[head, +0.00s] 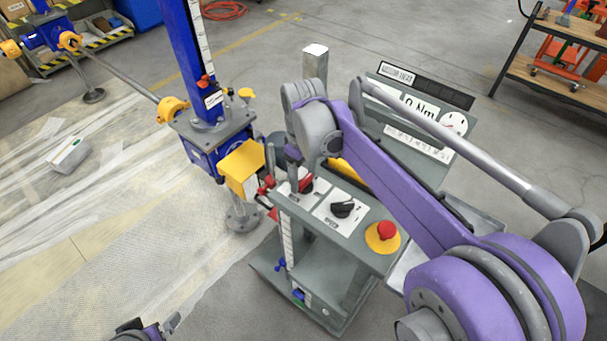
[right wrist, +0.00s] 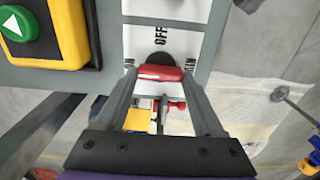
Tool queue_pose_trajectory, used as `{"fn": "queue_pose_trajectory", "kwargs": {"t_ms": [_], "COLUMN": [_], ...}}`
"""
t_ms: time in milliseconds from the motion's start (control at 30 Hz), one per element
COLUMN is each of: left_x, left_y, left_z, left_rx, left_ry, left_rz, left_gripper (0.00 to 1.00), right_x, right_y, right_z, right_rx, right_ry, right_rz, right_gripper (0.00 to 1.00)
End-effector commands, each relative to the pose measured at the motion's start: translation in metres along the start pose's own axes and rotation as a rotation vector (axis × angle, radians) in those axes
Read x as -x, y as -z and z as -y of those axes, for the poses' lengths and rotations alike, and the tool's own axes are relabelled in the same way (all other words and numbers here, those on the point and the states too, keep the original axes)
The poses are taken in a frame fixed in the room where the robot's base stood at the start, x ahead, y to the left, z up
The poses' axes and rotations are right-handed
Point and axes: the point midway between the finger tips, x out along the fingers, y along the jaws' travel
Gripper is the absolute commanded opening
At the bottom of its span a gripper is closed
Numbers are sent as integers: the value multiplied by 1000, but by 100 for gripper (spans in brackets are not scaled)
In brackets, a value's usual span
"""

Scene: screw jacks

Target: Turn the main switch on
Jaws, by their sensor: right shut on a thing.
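The main switch is a red handle (right wrist: 160,73) on a round black base, set on a white plate on the control panel. In the right wrist view an OFF label stands above it, and the handle lies crosswise between my fingers. My right gripper (right wrist: 163,88) is shut on the red handle, one finger at each end. In the head view the right gripper (head: 298,180) points down at the panel's left end, and its arm hides part of the panel. My left gripper (head: 151,327) shows small at the bottom edge, cut off, with its fingers apart and nothing visible between them.
The grey control stand (head: 365,245) also carries a black speed knob (head: 342,207) and a red emergency button (head: 386,231) on yellow. A green button (right wrist: 17,23) shows in the wrist view. The blue screw jack (head: 203,155) with a yellow box (head: 242,167) stands close left.

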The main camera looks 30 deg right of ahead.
Motion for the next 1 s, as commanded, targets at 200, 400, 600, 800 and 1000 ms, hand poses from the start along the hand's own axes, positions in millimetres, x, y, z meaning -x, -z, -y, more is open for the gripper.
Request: {"fn": "queue_pose_trajectory", "kwargs": {"t_ms": [200, 400, 600, 800, 1000], "left_x": [0, 0, 0, 0, 1], "left_y": [0, 0, 0, 0, 1], "left_z": [0, 0, 0, 0, 0], "left_rx": [0, 0, 0, 0, 0], "left_ry": [0, 0, 0, 0, 0], "left_rz": [0, 0, 0, 0, -1], "left_gripper": [100, 100, 100, 100, 100], "right_x": [0, 0, 0, 0, 13], "right_y": [0, 0, 0, 0, 0], "right_z": [0, 0, 0, 0, 0], "right_rx": [13, 13, 12, 11, 10], "right_ry": [-1, -1, 0, 0, 0], "right_rz": [-1, -1, 0, 0, 0], "right_gripper": [14, 14, 97, 100, 100]}}
